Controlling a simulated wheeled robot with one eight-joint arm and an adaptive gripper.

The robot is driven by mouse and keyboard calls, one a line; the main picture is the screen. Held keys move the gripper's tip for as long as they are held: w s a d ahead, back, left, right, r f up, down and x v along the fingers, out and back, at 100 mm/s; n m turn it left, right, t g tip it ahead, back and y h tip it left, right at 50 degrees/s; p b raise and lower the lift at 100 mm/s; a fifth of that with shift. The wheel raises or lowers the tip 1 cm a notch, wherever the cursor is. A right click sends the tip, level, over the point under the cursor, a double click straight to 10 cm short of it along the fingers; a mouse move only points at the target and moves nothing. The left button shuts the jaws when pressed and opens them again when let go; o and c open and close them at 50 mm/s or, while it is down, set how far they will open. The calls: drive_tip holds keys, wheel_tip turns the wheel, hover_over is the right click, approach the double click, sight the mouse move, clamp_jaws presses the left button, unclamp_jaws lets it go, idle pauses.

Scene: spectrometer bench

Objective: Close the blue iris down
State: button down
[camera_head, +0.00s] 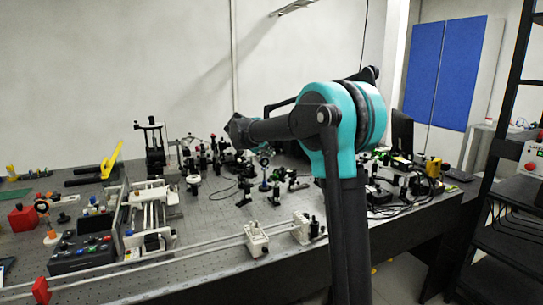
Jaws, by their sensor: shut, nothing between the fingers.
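A blue post-mounted piece with a small round ring, which looks like the blue iris (264,184), stands upright among the optics in the middle of the bench. Its lever and the size of its opening are too small to tell. My gripper (233,127) is the dark end of my arm, up and to the left of the blue iris in the picture. It looks shut and empty, apart from the iris, though its fingertips are hard to make out.
The perforated bench (215,222) holds many small black and green mounts around the iris. A long rail with white carriers (256,239) runs along the front. A black control box (82,254) and a yellow-handled tool (113,160) are left. A dark rack stands right.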

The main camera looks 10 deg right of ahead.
drive_tip(key=x, duration=1)
drive_tip(key=w+a+r, duration=0.2)
drive_tip(key=shift+a, duration=0.4)
drive_tip(key=shift+s+a+r+n+t+h, duration=0.1)
drive_tip(key=shift+a+n+t+h, duration=0.1)
drive_tip(key=shift+a+t+h, duration=0.3)
drive_tip(key=shift+s+a+r+n+t+h, duration=0.1)
drive_tip(key=shift+s+n+t+h, duration=0.15)
drive_tip(key=shift+h, duration=0.45)
drive_tip(key=shift+s+a+r+n+t+h, duration=0.1)
drive_tip(key=shift+a+n+t+h, duration=0.15)
drive_tip(key=shift+a+t+h, duration=0.25)
idle(0.9)
